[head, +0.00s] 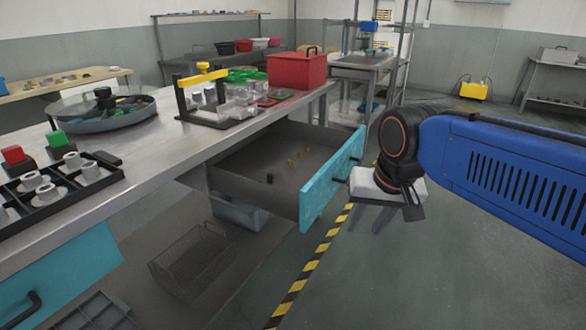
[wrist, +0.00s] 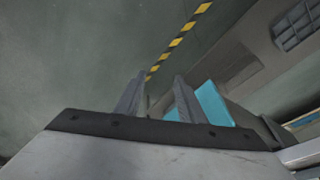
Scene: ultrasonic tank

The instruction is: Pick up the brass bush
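Small brass-coloured pieces (head: 291,162) lie in a row on the floor of the open drawer (head: 240,165) in the head view. They are too small to tell which is the brass bush. A dark small cylinder (head: 270,178) stands near them. My gripper (head: 367,220) hangs to the right of the drawer, outside its teal front (head: 332,180). In the wrist view my gripper (wrist: 160,77) shows two fingers apart with nothing between them. The teal drawer front (wrist: 212,105) shows beyond the right finger. No brass piece shows in the wrist view.
The metal bench (head: 150,150) above the drawer carries a round tray (head: 100,118), a yellow-topped frame (head: 203,76) and a red box (head: 297,69). A wire basket (head: 190,262) sits below. The floor right of the striped tape (head: 315,260) is clear.

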